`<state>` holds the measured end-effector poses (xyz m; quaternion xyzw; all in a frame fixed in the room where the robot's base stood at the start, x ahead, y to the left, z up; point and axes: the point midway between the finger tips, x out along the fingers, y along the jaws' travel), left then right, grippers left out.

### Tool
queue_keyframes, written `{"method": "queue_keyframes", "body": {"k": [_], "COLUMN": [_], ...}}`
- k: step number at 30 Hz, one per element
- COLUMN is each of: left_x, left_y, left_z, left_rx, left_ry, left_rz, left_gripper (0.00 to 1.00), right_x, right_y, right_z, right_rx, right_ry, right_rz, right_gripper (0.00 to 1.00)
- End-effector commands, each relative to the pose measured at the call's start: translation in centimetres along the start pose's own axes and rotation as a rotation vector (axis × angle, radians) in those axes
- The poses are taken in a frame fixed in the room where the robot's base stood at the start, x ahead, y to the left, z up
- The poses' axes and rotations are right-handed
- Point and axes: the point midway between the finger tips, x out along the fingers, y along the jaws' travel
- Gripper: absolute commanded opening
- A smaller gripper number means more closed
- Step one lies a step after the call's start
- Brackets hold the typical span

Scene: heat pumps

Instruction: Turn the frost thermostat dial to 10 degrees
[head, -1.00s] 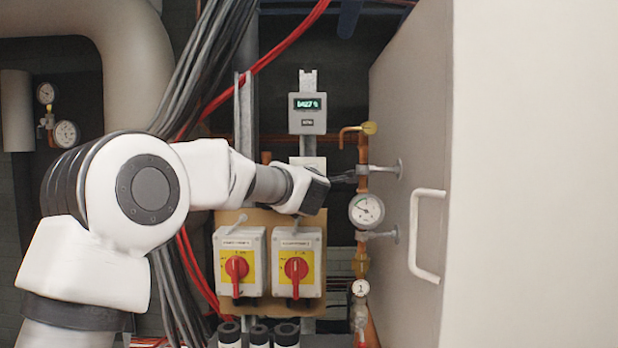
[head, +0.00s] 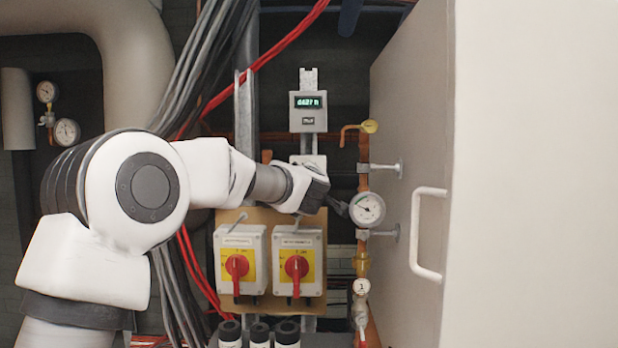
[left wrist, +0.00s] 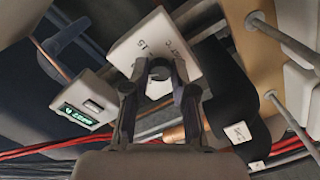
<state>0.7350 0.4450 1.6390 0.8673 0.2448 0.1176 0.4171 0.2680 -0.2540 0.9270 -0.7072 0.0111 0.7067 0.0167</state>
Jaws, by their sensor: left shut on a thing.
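In the head view a pale strip of the thermostat (head: 308,160) shows above my left gripper (head: 335,203); the dial is hidden there. My right gripper is not in view.
A meter with a green display (head: 308,102) hangs above. Two yellow-and-red switches (head: 238,265) sit below. A pressure gauge (head: 367,209) on a copper pipe is close to the right of my left gripper. A grey cabinet door with a white handle (head: 415,235) stands farther right.

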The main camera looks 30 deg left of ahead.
Motion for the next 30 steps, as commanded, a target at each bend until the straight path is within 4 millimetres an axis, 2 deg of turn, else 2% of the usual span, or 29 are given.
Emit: {"method": "queue_keyframes", "body": {"k": [1, 18, 19, 20, 21, 30], "left_x": [-0.06, -0.08, -0.08, -0.08, -0.07, -0.03], "left_y": [0.47, 0.51, 0.51, 0.50, 0.45, 0.34], "left_z": [-0.55, -0.56, -0.56, -0.54, -0.49, -0.33], "left_rx": [0.010, 0.045, 0.045, 0.044, 0.045, 0.045], "left_ry": [0.010, 0.010, 0.010, 0.009, 0.008, 0.004], "left_rz": [0.007, 0.008, 0.008, 0.008, 0.007, 0.003], "left_gripper": [0.00, 0.00, 0.36, 0.47, 0.51, 0.51], "right_x": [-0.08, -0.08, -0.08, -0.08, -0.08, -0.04], "right_y": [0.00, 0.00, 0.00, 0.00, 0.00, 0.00], "right_z": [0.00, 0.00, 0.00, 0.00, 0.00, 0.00], "right_rx": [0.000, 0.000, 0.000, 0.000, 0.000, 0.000], "right_ry": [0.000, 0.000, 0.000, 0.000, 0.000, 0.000], "right_rz": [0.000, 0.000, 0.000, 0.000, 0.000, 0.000], "right_gripper": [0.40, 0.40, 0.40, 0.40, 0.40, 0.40]}}
